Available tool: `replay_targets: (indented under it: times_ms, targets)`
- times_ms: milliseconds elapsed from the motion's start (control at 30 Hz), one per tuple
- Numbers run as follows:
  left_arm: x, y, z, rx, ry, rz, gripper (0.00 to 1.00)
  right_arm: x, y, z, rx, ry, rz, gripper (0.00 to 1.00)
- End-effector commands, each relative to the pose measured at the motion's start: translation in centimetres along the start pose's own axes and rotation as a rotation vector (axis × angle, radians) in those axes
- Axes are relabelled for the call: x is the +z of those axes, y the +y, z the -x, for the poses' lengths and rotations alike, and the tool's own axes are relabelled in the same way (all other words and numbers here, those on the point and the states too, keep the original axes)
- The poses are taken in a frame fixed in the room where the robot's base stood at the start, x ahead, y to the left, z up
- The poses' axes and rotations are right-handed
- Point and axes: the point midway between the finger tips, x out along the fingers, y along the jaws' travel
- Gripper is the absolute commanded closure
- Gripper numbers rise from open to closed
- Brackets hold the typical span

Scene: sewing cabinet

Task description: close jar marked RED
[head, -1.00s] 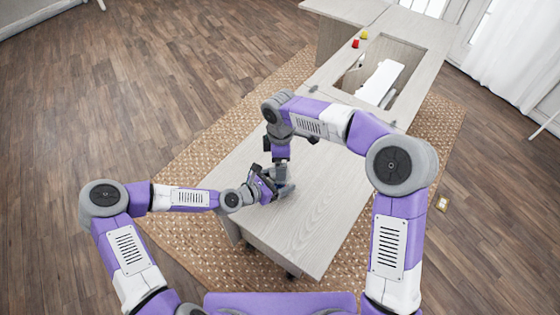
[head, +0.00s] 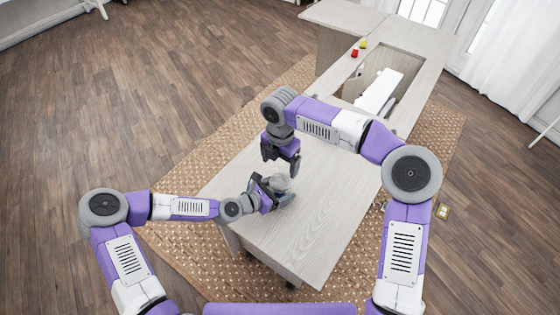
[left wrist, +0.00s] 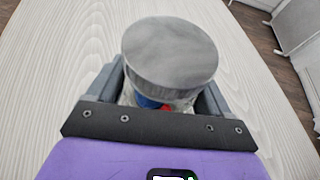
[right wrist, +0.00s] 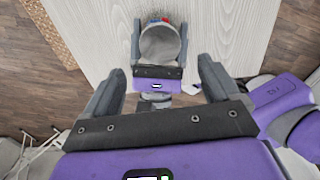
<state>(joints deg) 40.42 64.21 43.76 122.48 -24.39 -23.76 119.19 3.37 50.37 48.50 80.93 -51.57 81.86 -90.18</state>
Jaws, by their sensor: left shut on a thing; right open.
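The jar (head: 283,182) stands on the near part of the pale wooden tabletop. A flat round grey lid (left wrist: 168,48) covers its top in the left wrist view; I cannot tell how tightly it sits. Blue and red contents (left wrist: 150,102) show below the lid, and no label is readable. The lid also shows in the right wrist view (right wrist: 160,45). My left gripper (head: 274,190) is shut around the jar's sides, below the lid. My right gripper (head: 284,166) is open and empty, pointing down, above and apart from the jar.
A red small object (head: 354,53) and a yellow small object (head: 363,44) stand at the cabinet's far left edge. A recess (head: 392,62) holds a white machine (head: 379,92). The tabletop (head: 325,215) right of the jar is clear.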

Motion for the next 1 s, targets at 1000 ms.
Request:
replay_targets:
  times_ms: [1000]
  targets:
    - [0.1,0.0,0.0,0.0,-0.001,-0.001,1.0,0.0,0.0,-8.1,0.0,0.0,-0.004,0.1]
